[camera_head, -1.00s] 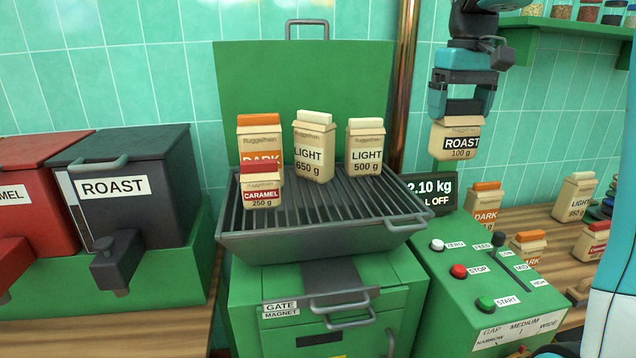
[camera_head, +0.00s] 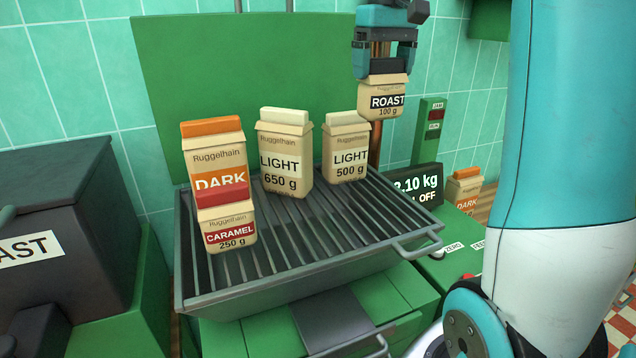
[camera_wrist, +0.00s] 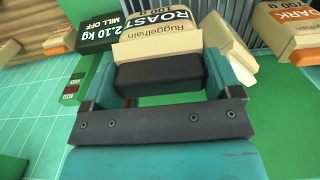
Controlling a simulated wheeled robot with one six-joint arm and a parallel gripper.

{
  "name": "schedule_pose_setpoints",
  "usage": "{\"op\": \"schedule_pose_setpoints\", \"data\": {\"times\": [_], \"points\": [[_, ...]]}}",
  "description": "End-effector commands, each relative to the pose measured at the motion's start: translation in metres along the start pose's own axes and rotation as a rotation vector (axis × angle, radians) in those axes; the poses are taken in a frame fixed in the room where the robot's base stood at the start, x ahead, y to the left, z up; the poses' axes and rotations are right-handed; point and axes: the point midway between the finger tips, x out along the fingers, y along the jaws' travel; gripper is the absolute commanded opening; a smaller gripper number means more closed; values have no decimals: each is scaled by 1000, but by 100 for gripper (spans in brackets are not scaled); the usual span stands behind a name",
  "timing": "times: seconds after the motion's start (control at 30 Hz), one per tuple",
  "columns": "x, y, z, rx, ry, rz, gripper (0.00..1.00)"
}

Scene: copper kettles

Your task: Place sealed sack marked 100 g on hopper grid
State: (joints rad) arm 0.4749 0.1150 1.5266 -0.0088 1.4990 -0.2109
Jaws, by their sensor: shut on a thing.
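My gripper (camera_head: 384,72) is shut on the sack marked ROAST 100 g (camera_head: 388,103), gripping it at its top. The sack hangs upright in the air, to the right of the LIGHT 500 g sack and above the back right corner of the hopper grid (camera_head: 318,222); its exact depth over the grid is hard to tell. In the wrist view the ROAST sack (camera_wrist: 160,40) sits between the fingers of my gripper (camera_wrist: 160,72), its label partly cut off by the frame edge.
On the grid stand sacks DARK (camera_head: 217,160), CARAMEL 250 g (camera_head: 230,236), LIGHT 650 g (camera_head: 284,160) and LIGHT 500 g (camera_head: 346,152). The grid's front right is bare. A copper pipe (camera_head: 375,150) and a display (camera_head: 416,186) are near the right side.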

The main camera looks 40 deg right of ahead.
Motion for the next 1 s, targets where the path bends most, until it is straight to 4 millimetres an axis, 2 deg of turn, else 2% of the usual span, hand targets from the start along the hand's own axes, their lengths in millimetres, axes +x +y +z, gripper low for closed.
{"op": "schedule_pose_setpoints", "data": {"times": [0.07, 0.17, 0.5, 0.6, 0.87, 1.0], "points": [[6, 1, 1, 3, -3, -1, 59], [26, 2, 2, 3, -7, -2, 59], [119, 0, 2, 0, -7, -2, 59], [139, 0, 1, 0, -5, -1, 59], [166, -1, 1, -2, -4, -1, 59], [188, -1, 1, -2, -5, -1, 59]]}}
